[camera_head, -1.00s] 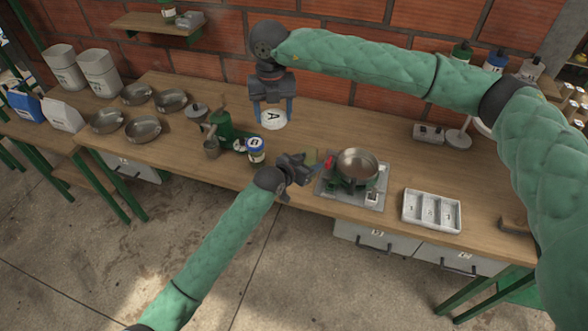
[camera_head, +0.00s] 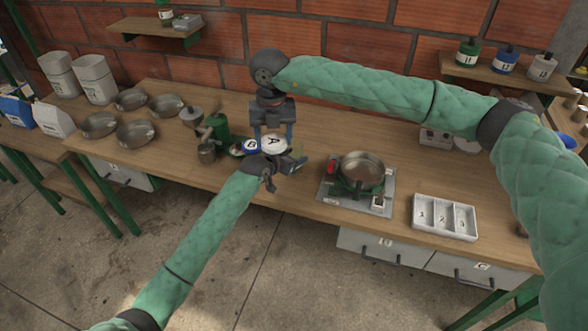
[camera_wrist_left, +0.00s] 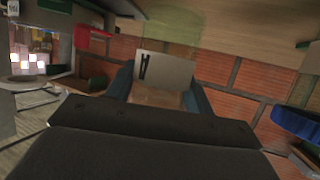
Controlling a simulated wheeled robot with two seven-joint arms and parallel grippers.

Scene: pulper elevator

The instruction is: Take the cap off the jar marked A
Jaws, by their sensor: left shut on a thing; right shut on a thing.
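The jar marked A shows its white round top, the cap (camera_head: 273,144), in the head view, tilted towards me. My right gripper (camera_head: 273,131) comes down from above and is shut on the cap, one finger on each side. My left gripper (camera_head: 284,163) is just below the cap, shut on the jar, whose body is mostly hidden in the head view. The left wrist view shows a white surface with a dark A on the jar (camera_wrist_left: 165,72), between the blue fingers of my left gripper (camera_wrist_left: 160,92).
A pot (camera_head: 362,171) on a burner and a white numbered tray (camera_head: 444,217) are to the right. Several pans lie at the left.

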